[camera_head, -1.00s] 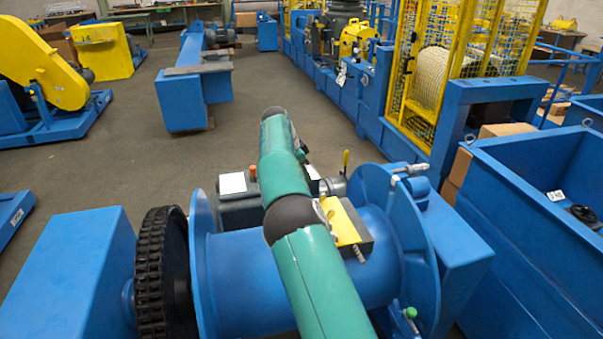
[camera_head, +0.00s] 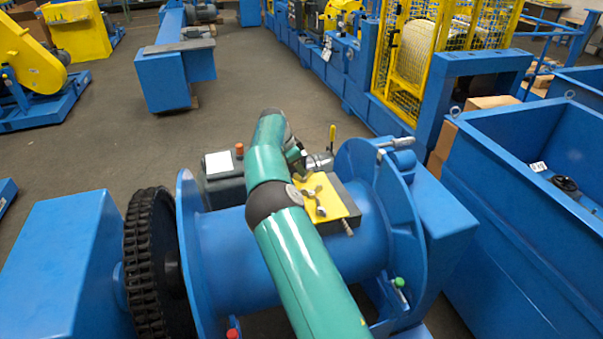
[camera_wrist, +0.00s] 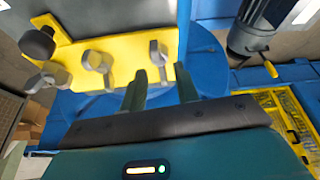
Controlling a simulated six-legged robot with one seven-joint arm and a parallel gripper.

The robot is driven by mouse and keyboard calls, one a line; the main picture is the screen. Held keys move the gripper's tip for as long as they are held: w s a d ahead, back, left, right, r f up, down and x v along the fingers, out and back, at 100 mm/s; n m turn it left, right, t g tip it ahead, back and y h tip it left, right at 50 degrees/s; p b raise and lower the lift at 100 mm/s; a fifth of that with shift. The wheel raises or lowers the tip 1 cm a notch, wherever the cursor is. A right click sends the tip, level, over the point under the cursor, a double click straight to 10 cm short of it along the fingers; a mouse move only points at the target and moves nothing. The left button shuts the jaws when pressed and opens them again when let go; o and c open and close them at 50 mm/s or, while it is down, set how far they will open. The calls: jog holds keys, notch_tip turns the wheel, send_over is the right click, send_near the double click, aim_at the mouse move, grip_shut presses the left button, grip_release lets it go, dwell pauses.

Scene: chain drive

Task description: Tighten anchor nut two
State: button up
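A yellow plate (camera_head: 345,197) lies on a dark block on top of the blue drum. A grey winged nut (camera_head: 312,192) shows on it beside my green arm. In the wrist view, the yellow plate (camera_wrist: 125,50) carries grey winged pieces: a left one (camera_wrist: 50,75), a middle one (camera_wrist: 97,62) and a right one (camera_wrist: 158,55). I cannot tell which is anchor nut two. The left finger is close to the right piece; contact is not clear.
A dark round knob (camera_wrist: 37,42) stands at the plate's left end in the wrist view. A black chain wheel (camera_head: 150,265) is left of the drum (camera_head: 235,250). A yellow-handled lever (camera_head: 332,135) stands behind the plate. A blue bin (camera_head: 510,210) is at the right.

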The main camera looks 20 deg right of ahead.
jog(key=shift+x, duration=1.7)
jog(key=c, duration=0.6)
jog(key=shift+m+g, duration=0.3)
jog(key=shift+m, duration=0.4)
jog(key=shift+c, duration=0.2)
jog(key=o, duration=0.6)
jog(key=shift+o, duration=0.2)
jog(key=shift+r, duration=0.1)
